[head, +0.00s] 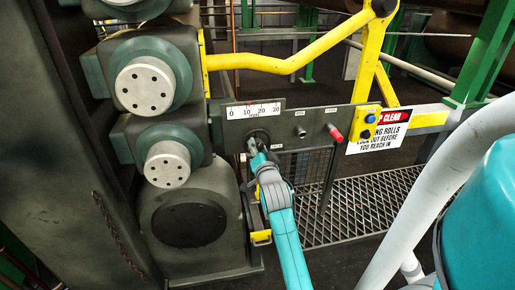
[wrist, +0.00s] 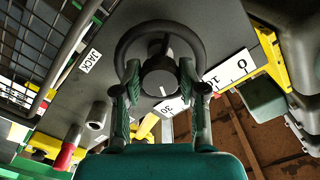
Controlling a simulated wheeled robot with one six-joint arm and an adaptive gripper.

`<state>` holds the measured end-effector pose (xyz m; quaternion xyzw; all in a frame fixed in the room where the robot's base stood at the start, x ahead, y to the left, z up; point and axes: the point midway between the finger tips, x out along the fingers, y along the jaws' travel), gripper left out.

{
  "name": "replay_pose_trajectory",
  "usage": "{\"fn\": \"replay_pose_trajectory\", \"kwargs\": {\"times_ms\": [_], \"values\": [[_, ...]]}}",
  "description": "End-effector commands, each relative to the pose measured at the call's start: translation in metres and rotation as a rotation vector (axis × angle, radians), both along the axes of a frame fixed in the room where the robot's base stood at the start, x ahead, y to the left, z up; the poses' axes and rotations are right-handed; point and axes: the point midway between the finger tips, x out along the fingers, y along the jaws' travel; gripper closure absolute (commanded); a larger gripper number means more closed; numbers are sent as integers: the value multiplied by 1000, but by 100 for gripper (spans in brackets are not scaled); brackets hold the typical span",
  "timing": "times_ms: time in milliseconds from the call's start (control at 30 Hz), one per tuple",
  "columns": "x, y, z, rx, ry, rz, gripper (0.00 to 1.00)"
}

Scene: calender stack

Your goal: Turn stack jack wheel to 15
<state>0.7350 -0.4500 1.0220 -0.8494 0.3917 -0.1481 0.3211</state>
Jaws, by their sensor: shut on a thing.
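The stack jack wheel (wrist: 121,48) is a dark ring around a round hub (wrist: 160,77) in the wrist view, mounted on a grey panel (wrist: 215,20). My gripper (wrist: 160,82) has one finger on each side of the hub, closed on the wheel. In the head view the wheel (head: 259,133) is small and partly hidden by my gripper (head: 255,146). A white scale (head: 254,110) marked 0, 10, 20, 30 sits above it. A small red mark at its top edge appears near 10. In the wrist view the scale (wrist: 227,70) is partly covered by the wheel and gripper.
A red-tipped handle (head: 334,132) and a short peg (head: 300,131) stick out right of the wheel. Large rolls (head: 145,86) stand left. A yellow bar (head: 290,60) crosses above. A warning sign (head: 380,130) hangs right. A mesh guard (head: 305,175) lies below the panel.

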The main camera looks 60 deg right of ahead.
Motion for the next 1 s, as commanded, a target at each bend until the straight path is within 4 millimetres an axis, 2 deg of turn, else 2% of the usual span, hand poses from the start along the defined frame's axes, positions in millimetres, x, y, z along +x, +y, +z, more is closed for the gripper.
{"fn": "replay_pose_trajectory", "kwargs": {"times_ms": [1000], "values": [[-2,-3,2,-630,727,-2,94]]}}
